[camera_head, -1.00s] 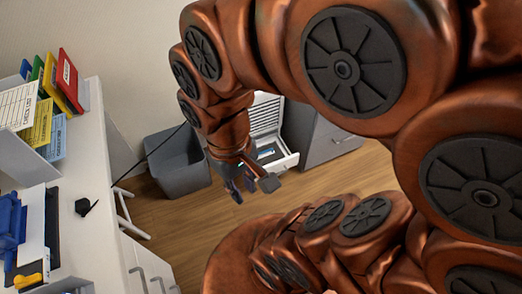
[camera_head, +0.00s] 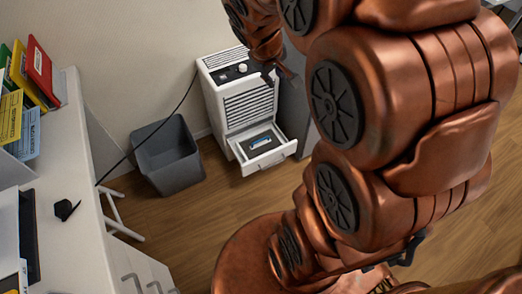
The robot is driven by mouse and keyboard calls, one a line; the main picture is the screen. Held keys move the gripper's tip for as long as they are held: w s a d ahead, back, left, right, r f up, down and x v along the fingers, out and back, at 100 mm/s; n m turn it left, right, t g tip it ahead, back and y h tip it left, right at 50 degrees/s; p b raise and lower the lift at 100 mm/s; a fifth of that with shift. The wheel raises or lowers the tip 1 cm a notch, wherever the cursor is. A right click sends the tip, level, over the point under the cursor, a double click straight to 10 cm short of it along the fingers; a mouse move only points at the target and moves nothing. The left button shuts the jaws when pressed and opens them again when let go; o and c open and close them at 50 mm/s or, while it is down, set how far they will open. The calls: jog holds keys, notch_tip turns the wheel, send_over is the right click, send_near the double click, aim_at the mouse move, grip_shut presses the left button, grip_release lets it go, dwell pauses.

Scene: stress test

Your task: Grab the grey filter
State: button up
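A white appliance (camera_head: 238,95) with louvred vents stands against the wall, its low front drawer (camera_head: 283,153) pulled out. A flat grey piece with a light blue bar (camera_head: 261,141) lies in the drawer; it appears to be the grey filter. My gripper (camera_head: 279,75) is above and slightly right of the drawer, beside the appliance's upper right edge, and apart from the grey piece. It is small and partly merged with my arm in the picture, so its finger opening is unclear. I see nothing held in it.
A grey bin (camera_head: 168,155) stands left of the appliance. A grey cabinet (camera_head: 297,105) is to the right. Wooden floor (camera_head: 215,210) is clear before the drawer.

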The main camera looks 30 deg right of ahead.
jog(key=w+d+f+n+t+h+b, duration=0.1)
jog(key=w+d+f+n+t+b, duration=0.1)
jog(key=w+d+f+b, duration=0.45)
jog(key=w+d+f+n+t+h+b, duration=0.15)
jog(key=w+d+f, duration=0.25)
jog(key=w+d, duration=0.6)
jog(key=w+d+f+n+t+y+b, duration=0.35)
jog(key=w+f+n+b, duration=0.2)
jog(key=w+f, duration=0.6)
jog(key=n+y+b, duration=0.8)
jog(key=y+b, duration=0.2)
jog(key=b, duration=0.4)
send_near(264, 144)
jog(key=w+a+r, duration=0.2)
jog(key=r, duration=0.1)
jog(key=shift+w, duration=0.15)
jog(key=shift+a+f, duration=0.2)
jog(key=shift+x, duration=0.75)
jog(key=b+x, duration=0.1)
jog(key=x, duration=0.2)
jog(key=b+x, duration=0.1)
jog(key=x, duration=0.1)
jog(key=shift+d+f+b, duration=0.2)
jog(key=shift+d+b, duration=0.05)
jog(key=shift+b, duration=0.05)
jog(key=shift+w+a+f, duration=0.1)
jog(key=shift+w+a, duration=0.1)
jog(key=shift+w, duration=0.15)
